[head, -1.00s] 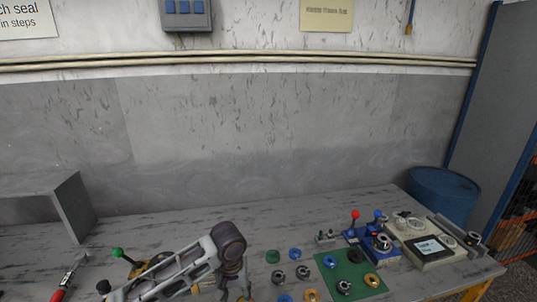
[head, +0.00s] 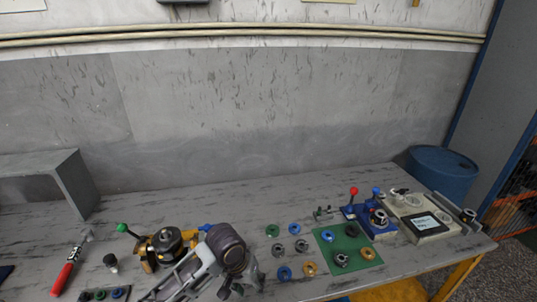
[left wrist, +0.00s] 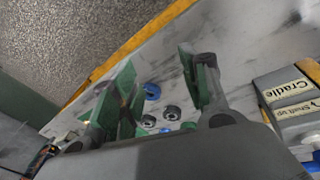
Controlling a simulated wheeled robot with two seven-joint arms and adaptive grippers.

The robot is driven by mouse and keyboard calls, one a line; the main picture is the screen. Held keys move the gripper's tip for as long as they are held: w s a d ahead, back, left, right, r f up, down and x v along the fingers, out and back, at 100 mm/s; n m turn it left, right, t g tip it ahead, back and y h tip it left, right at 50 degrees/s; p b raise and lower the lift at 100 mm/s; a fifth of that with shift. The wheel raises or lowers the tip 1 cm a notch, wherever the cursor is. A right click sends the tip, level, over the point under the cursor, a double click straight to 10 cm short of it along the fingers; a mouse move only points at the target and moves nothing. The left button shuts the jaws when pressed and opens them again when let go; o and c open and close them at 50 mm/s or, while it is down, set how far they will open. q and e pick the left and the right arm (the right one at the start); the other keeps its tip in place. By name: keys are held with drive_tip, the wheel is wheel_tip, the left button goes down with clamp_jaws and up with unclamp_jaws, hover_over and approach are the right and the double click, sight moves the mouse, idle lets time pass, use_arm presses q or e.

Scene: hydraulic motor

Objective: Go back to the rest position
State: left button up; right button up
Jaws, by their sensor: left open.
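My left gripper (head: 241,284) is low in the middle of the head view, above the front part of the table (head: 215,212), its arm coming up from the bottom edge. In the left wrist view its two green-padded fingers (left wrist: 158,92) stand wide apart with nothing between them. Several loose rings show on the table beyond the fingers, including a blue ring (left wrist: 152,91) and a dark grey ring (left wrist: 172,113). My right gripper is not in view.
Left of my arm are a brass-and-black motor unit (head: 166,243) and a red-handled tool (head: 66,270). To the right are a green mat (head: 325,262) with rings, a blue fixture (head: 378,229) and a pale cradle box (head: 428,231). A grey shelf (head: 75,182) stands at left.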

use_arm(q)
drive_tip(key=s+a+f+t+y, duration=0.1)
drive_tip(key=s+a+f, duration=0.1)
drive_tip(key=s+a, duration=0.55)
drive_tip(key=s+a+f+t+y, duration=0.15)
drive_tip(key=s+a, duration=0.35)
drive_tip(key=a, duration=0.5)
wheel_tip(320, 180, down, 33)
drive_tip(key=s+g, duration=0.1)
drive_tip(key=s, duration=0.1)
drive_tip(key=s+a+f, duration=0.2)
drive_tip(key=s+f, duration=0.8)
drive_tip(key=s, duration=0.1)
drive_tip(key=s+a+f+g, duration=0.1)
drive_tip(key=s+f, duration=0.9)
drive_tip(key=s, duration=0.1)
drive_tip(key=shift+s+a, duration=0.35)
drive_tip(key=shift+g, duration=0.25)
idle(0.4)
